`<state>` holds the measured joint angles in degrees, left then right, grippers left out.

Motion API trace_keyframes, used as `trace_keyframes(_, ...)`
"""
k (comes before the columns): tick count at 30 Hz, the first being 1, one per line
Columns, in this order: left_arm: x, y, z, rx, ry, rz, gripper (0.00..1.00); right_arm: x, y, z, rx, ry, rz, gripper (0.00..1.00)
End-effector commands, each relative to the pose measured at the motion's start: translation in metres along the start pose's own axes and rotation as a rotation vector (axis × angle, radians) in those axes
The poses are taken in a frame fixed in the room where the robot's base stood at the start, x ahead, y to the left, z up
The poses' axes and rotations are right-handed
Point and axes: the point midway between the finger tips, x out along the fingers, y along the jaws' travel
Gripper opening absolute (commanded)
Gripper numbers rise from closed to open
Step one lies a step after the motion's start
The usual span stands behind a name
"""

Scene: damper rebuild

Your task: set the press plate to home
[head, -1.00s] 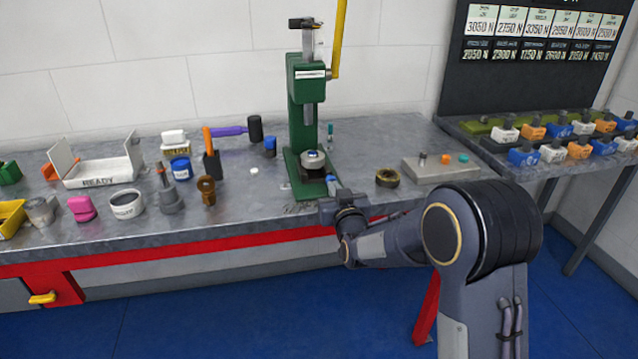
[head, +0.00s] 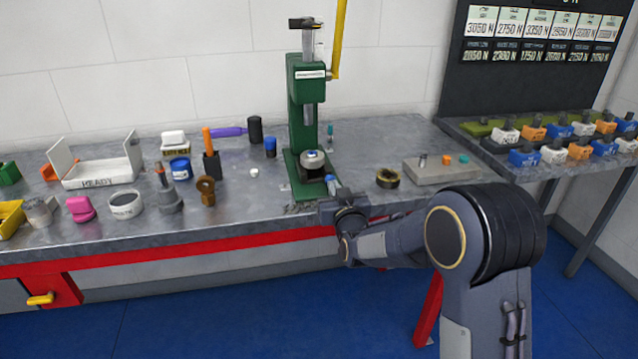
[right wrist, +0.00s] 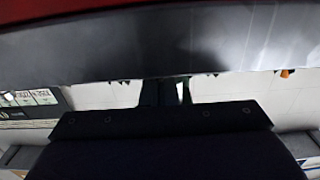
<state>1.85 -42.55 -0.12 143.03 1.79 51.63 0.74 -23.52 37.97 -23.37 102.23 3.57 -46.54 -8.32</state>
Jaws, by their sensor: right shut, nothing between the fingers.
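The green press (head: 302,110) stands upright on the bench, with a raised yellow lever (head: 341,40) at its right side. A pale round disc (head: 313,158) sits on a dark block (head: 313,173) on the press base, below the ram; I cannot tell which of these is the press plate. My right gripper (head: 334,200) is at the bench's front edge, just in front and right of the press base. It is shut and empty, and its fingertips are hard to make out. My left gripper is out of view.
A dark ring (head: 387,178) and a grey block with small parts (head: 440,170) lie right of the press. A white READY tray (head: 100,175), cups and tools crowd the bench's left side. A small blue-grey piece (head: 331,181) is close to my right gripper.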

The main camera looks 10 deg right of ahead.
Motion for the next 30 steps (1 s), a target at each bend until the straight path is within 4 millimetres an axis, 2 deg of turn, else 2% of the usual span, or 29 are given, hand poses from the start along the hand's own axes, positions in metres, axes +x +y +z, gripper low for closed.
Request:
trace_keyframes(8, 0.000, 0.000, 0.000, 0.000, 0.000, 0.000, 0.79, -0.001, 0.000, 0.000, 0.000, 0.000, 0.000, 0.00)
trace_keyframes(20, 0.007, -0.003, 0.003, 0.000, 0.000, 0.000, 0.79, -0.016, 0.000, 0.000, 0.000, 0.001, 0.000, 0.00)
trace_keyframes(30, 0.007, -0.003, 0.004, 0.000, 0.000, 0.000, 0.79, -0.018, 0.000, 0.000, 0.000, 0.000, 0.000, 0.00)
